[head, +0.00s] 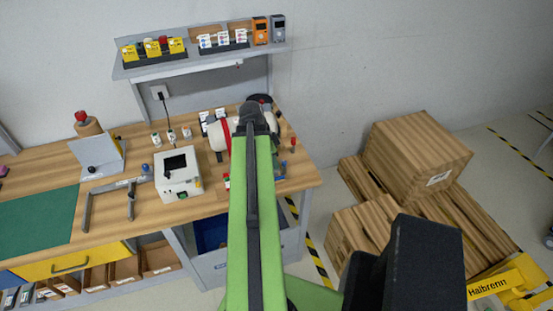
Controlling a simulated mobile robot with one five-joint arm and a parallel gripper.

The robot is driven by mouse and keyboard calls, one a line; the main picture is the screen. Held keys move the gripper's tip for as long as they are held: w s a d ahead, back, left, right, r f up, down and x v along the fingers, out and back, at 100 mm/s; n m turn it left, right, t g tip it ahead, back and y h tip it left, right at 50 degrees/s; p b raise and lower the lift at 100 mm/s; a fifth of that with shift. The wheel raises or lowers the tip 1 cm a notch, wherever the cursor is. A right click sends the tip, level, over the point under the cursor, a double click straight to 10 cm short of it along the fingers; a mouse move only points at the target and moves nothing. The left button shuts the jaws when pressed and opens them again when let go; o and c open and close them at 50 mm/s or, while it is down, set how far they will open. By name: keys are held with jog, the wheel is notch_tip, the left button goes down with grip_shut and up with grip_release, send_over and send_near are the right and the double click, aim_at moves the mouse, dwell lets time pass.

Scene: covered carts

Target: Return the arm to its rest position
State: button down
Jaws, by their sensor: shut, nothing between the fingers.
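My green arm (250,220) rises from the bottom edge in the middle of the head view, in front of the workbench. Its dark joint (252,118) shows at the top, over the bench's right part. My gripper (405,265) shows as dark blocks at the lower right, close to the camera, in front of the boxes and the floor. It is shut and holds nothing. Its fingertips cannot be made out clearly.
A wooden workbench (140,215) with a white device (178,172) and a green mat (40,222) stands at the left. A shelf (200,60) hangs above. Wood-patterned boxes (415,155) are stacked at the right, by a yellow pallet truck (510,280). Striped tape (320,262) marks the floor.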

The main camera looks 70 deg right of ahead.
jog(key=r, duration=0.1)
jog(key=a+r+p, duration=0.1)
jog(key=shift+w+r, duration=0.1)
jog(key=shift+r, duration=0.25)
jog(key=w+a+f+n+t+b, duration=0.1)
jog(key=w+a+f+n+b, duration=0.3)
jog(key=w+a, duration=0.85)
jog(key=w+a+f+n+t+b, duration=0.1)
jog(key=w+a+f+n+b, duration=0.25)
jog(key=w+a, duration=0.85)
jog(key=w+a+f+n+b, duration=0.1)
jog(key=w+a+n, duration=0.2)
jog(key=a+n, duration=0.4)
jog(key=w+a+f+n+y+b, duration=0.1)
jog(key=w+a+n, duration=0.3)
jog(key=a, duration=0.7)
jog(key=w+a+f+n+y+b, duration=0.1)
jog(key=w+a+f+n+b, duration=0.1)
jog(key=a+n, duration=0.7)
jog(key=shift+w+f+n+t, duration=0.4)
jog(key=shift+w+f, duration=0.15)
jog(key=shift+w, duration=0.15)
